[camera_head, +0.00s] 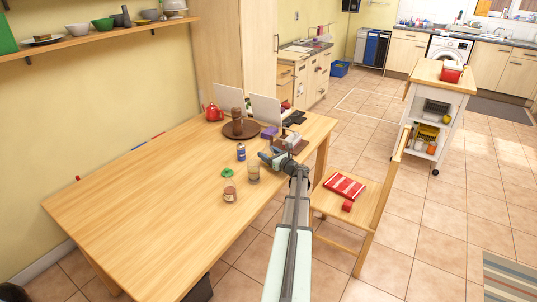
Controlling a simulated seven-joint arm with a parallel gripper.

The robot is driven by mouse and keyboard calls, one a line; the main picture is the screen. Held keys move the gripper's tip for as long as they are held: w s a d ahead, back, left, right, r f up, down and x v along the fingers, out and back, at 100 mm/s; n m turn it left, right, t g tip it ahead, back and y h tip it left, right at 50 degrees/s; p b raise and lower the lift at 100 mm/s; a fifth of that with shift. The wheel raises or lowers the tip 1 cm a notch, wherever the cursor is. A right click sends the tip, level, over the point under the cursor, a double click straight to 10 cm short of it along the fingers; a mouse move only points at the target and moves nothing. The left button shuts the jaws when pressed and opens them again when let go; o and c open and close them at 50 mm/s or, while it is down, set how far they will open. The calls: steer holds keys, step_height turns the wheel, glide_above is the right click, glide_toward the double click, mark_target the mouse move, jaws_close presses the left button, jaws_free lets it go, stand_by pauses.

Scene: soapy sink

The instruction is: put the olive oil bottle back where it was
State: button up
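No olive oil bottle can be made out with certainty. My gripper (268,158) reaches over the right side of the wooden table (130,205). It is small and dark here, and I cannot tell whether its fingers are open or shut, or hold anything. A clear jar with brownish contents (229,191) stands on the table, with a green round thing (227,173) at its top. A glass container with pale contents (253,174) stands just below and left of my gripper. A small blue can (241,152) stands left of my gripper.
A red teapot (214,113), a brown round tray (241,134), white panels and small items fill the table's far end. A chair (325,202) with a red-striped cloth (345,186) stands at the right. The table's left and near parts are clear.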

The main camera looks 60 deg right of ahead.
steer(key=shift+o, duration=1)
steer(key=shift+r, duration=0.15)
steer(key=v, duration=1.2)
